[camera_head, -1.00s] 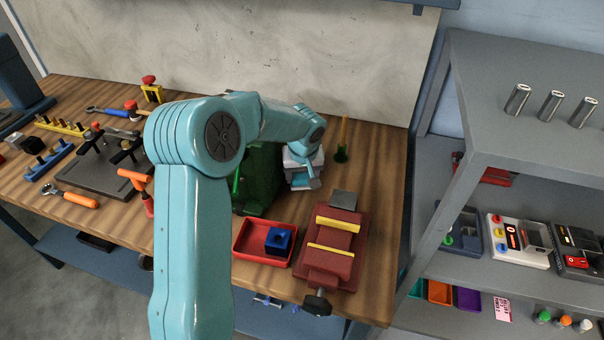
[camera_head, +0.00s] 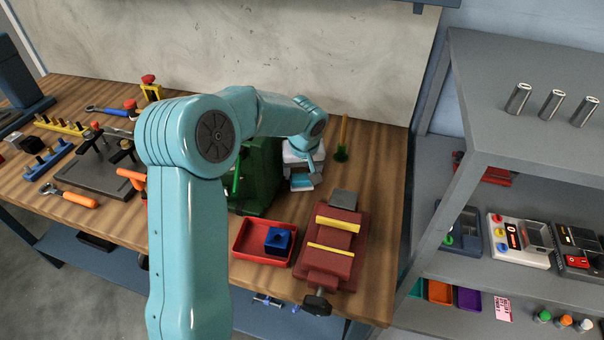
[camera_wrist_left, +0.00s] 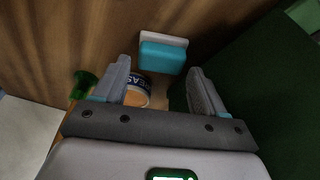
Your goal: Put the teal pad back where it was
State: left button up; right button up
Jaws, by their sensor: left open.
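In the left wrist view the teal pad (camera_wrist_left: 162,58) is a rounded block against a white plate (camera_wrist_left: 176,40), just beyond my fingertips. My left gripper (camera_wrist_left: 158,68) is open, its two grey fingers spread, with nothing clamped between them. In the head view my left gripper (camera_head: 303,168) is at the back of the bench, right of the dark green machine (camera_head: 262,170). A teal patch shows there under my wrist; I cannot tell there whether it is the pad or part of my arm. My right gripper is not in view.
A can with a blue and white label (camera_wrist_left: 138,92) shows between my fingers, farther off. A green-based, yellow-handled tool (camera_head: 342,150) stands right of the gripper. In front are a red tray (camera_head: 245,252) with a blue block (camera_head: 278,240) and a red vise (camera_head: 328,260).

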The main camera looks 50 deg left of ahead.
pick_arm(q)
jog(key=v, duration=1)
jog(key=shift+s, duration=0.1)
